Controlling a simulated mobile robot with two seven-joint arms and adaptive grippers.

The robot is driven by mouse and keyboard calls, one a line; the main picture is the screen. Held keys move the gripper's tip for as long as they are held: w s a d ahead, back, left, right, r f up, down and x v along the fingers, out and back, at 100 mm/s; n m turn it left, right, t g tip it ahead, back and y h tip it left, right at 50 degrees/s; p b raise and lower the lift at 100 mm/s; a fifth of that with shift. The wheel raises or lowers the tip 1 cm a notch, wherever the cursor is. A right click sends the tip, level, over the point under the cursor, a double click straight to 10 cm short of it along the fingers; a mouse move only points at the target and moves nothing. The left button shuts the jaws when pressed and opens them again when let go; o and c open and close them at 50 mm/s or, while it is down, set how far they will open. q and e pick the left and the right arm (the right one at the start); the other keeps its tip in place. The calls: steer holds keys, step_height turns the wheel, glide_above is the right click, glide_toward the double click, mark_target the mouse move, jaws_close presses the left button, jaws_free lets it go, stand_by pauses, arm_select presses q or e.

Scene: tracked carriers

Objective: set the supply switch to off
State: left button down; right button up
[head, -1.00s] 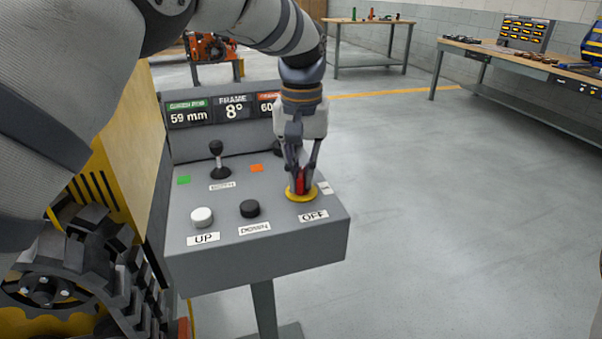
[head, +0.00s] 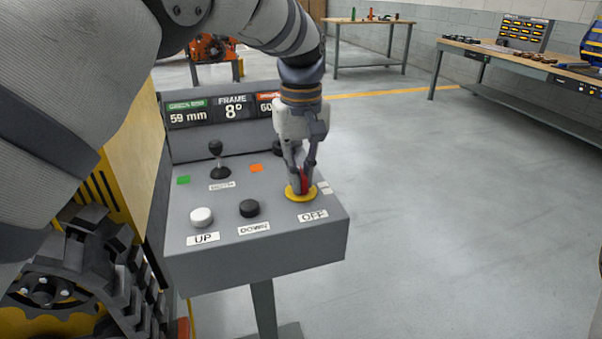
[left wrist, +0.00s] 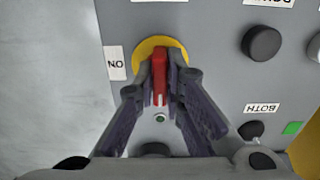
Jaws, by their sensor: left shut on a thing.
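The supply switch is a red handle (head: 304,182) on a round yellow plate (head: 300,196), at the right of the grey control panel. My left gripper (head: 302,188) reaches down from above and is shut on the red handle. In the left wrist view the handle (left wrist: 160,72) sits between the fingertips, in front of the yellow plate (left wrist: 145,48). There the handle lines up with a label cut off at the top edge. The ON label (left wrist: 116,63) is to the left of the plate. In the head view the OFF label (head: 313,215) is in front of the plate.
A white UP button (head: 202,217), a black DOWN button (head: 249,208) and a black lever (head: 216,150) stand on the same panel. A tracked machine (head: 80,265) is close on the left. Open floor lies to the right, with benches farther back.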

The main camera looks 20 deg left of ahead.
arm_select(q)
steer(key=c, duration=1.7)
jaws_free()
step_height(320, 180, up, 12)
